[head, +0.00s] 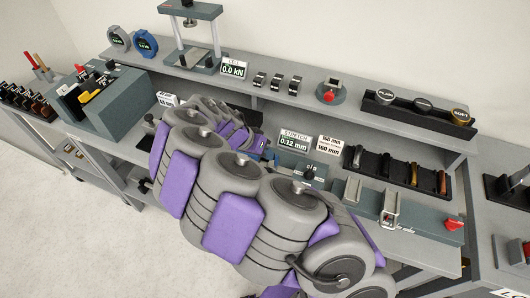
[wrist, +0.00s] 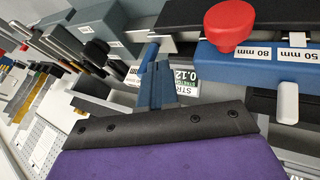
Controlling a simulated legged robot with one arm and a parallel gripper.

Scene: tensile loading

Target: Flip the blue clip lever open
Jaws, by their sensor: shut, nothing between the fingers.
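In the wrist view, my gripper (wrist: 154,84) shows as narrow blue-grey fingers rising from a dark bracket, held together with nothing between them. A thin blue piece (wrist: 148,54), which may be the clip lever, shows just beyond the fingertips; I cannot tell whether they touch. In the head view, my purple and grey arm hides the gripper and most of the fixture. A small blue part (head: 258,144) shows behind the arm, left of the stretch display (head: 294,140).
A blue block (wrist: 260,58) with 80 mm and 50 mm labels and a red knob (wrist: 230,25) is close on the right in the wrist view. In the head view, the shelf (head: 330,112) runs behind my arm. A grey machine (head: 105,100) stands at left.

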